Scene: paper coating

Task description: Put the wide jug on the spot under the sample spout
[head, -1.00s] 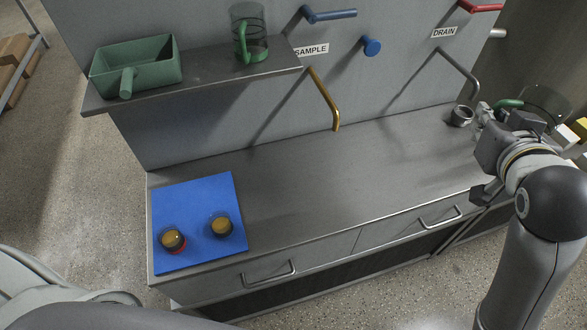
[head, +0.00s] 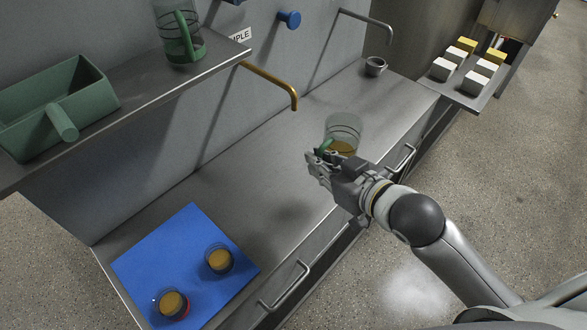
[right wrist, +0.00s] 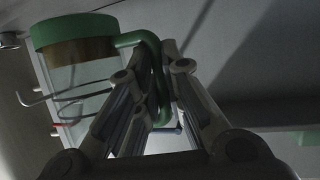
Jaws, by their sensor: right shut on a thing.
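My right gripper (head: 322,170) is shut on the green handle of a wide clear jug (head: 344,128) with some brown content low inside. The jug looks about upright, above the front part of the counter; the gripper hides part of its lower side. In the right wrist view the jug (right wrist: 78,75) shows its green base, and its handle runs between my fingers. The yellow sample spout (head: 272,82) sticks out from the wall, left of and behind the jug. No marked spot shows clearly on the counter under it. My left gripper is not in view.
A narrower jug (head: 181,40) and a green scoop (head: 55,110) stand on the shelf (head: 120,108). A blue mat (head: 190,240) holds two small cups of brown content. A small metal cup (head: 375,66) stands at the counter's far end. The counter (head: 245,165) between is clear.

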